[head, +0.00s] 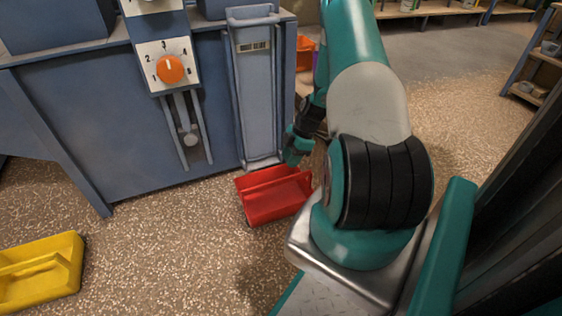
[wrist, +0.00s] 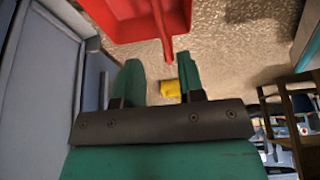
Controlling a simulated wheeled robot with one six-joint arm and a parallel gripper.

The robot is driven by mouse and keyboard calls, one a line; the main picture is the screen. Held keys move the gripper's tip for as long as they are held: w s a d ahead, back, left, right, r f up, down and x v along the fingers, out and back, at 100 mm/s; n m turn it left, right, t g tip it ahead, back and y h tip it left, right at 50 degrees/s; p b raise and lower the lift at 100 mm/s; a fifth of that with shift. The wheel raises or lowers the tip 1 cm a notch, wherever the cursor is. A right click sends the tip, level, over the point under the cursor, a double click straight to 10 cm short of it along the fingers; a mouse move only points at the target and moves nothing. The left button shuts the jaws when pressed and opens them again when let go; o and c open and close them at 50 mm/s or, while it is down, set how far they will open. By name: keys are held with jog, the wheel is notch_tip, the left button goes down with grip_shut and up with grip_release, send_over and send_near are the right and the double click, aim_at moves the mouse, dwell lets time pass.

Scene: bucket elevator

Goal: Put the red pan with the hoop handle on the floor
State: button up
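The red pan (head: 275,203) sits low in front of the blue machine, just below its chute, and appears to be on the speckled floor. A raised red bar runs across it. It also shows at the top of the wrist view (wrist: 118,18), where a narrow red part points down toward the fingers. My gripper (head: 291,160) is just above the pan's far edge, partly hidden behind my arm. In the wrist view its two green fingers (wrist: 163,72) are apart, with a clear gap between them. The red part ends around or just beyond the fingertips; I cannot tell if they touch.
A yellow pan (head: 40,272) lies on the floor at the left. The blue machine (head: 130,130) has an orange dial (head: 171,69) and a lever (head: 189,135). An orange bin (head: 305,53) stands behind. Open floor lies between the two pans.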

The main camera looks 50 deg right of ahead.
jog(key=w+a+r+m, duration=0.1)
jog(key=w+a+r, duration=0.3)
jog(key=a+r, duration=0.25)
jog(key=w+a+r, duration=0.4)
jog(key=a+r, duration=0.2)
jog(key=r, duration=0.2)
jog(key=s+a+r+m+g, duration=0.1)
jog(key=a+r, duration=0.8)
jog(key=a, duration=0.3)
jog(key=s+a+r+m, duration=0.1)
jog(key=s+a+r, duration=0.5)
jog(key=s+a, duration=0.3)
jog(key=s+a+r+m+g, duration=0.1)
jog(key=s+a+r, duration=0.4)
jog(key=s+a, duration=0.4)
jog(key=shift+s+r+m, duration=0.4)
jog(key=shift+s, duration=0.55)
